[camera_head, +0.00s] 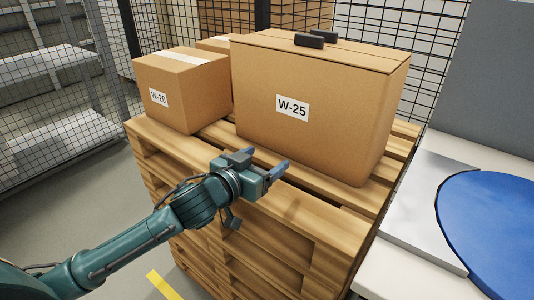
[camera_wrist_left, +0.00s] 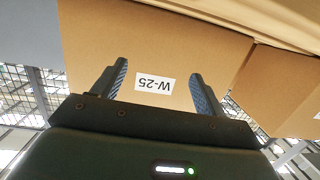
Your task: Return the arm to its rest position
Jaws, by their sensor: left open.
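My left arm comes in from the lower left in the head view. Its gripper (camera_head: 266,160) is open and empty, over the front edge of the wooden pallet stack (camera_head: 300,220), in front of the large W-25 box (camera_head: 320,110). In the left wrist view, the two fingers of the left gripper (camera_wrist_left: 158,80) stand apart, with the W-25 label (camera_wrist_left: 155,83) showing between them upside down. The box (camera_wrist_left: 100,40) lies beyond the fingertips; whether they touch it I cannot tell, but they look apart from it. My right gripper is not in view.
A smaller W-20 box (camera_head: 185,90) stands left of the large box, with another box (camera_head: 215,44) behind. A white table (camera_head: 400,265) with a blue disc (camera_head: 495,225) is at right. Mesh fencing (camera_head: 70,40) stands behind.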

